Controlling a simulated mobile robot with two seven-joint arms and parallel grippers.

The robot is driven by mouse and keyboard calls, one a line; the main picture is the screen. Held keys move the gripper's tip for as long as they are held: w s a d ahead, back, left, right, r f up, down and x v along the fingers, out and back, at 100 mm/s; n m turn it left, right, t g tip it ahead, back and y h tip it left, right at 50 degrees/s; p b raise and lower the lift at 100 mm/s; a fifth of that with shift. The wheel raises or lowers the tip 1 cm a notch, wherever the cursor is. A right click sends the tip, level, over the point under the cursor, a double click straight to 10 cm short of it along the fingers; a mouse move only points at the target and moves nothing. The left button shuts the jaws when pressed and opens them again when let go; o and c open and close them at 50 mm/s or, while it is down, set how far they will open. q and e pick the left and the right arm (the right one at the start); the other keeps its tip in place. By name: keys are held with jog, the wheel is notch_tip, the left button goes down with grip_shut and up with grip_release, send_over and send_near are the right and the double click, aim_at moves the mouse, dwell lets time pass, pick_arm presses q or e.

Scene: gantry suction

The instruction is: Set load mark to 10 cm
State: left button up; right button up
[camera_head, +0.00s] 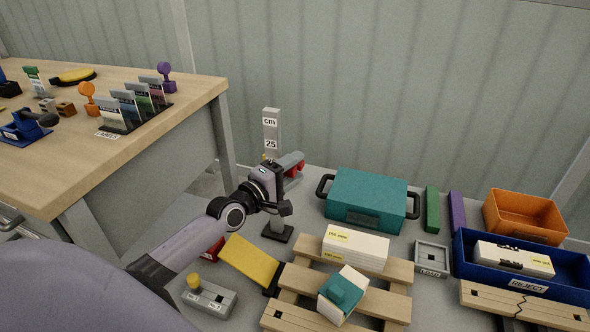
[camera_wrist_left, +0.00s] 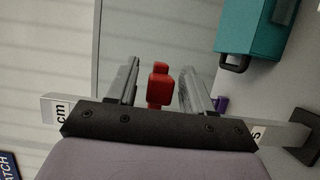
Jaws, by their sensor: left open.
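A grey upright post (camera_head: 271,126) with "cm" and "25" labels stands on a dark base (camera_head: 277,233) on the floor. A red piece (camera_head: 297,168) shows beside the post at my left gripper. My left gripper (camera_head: 291,163) is open at the post, partly covering its middle. In the left wrist view the red piece (camera_wrist_left: 159,86) lies between the two spread fingers, with a gap on each side. The post (camera_wrist_left: 62,111) runs sideways there, its middle hidden by my gripper. The lower scale is hidden, so the mark's height cannot be read. My right gripper is not in view.
A teal case (camera_head: 367,190) stands right of the post. A wooden pallet (camera_head: 398,305) with white boxes (camera_head: 356,248) lies in front. A yellow wedge (camera_head: 249,263) is near the post. A blue reject bin (camera_head: 560,283) is at right, a wooden table (camera_head: 150,100) at left.

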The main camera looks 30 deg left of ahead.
pick_arm(q)
jog(key=shift+w+d, duration=0.1)
jog(key=shift+w, duration=0.3)
grip_shut()
jog(key=shift+f+b, duration=0.35)
notch_tip(320, 180, down, 9)
jog(key=b, duration=0.8)
jog(key=shift+f, duration=0.2)
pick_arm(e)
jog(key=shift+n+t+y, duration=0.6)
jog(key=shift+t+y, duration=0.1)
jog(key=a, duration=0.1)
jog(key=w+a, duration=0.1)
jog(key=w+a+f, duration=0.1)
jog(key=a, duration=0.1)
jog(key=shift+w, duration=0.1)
pick_arm(q)
grip_release()
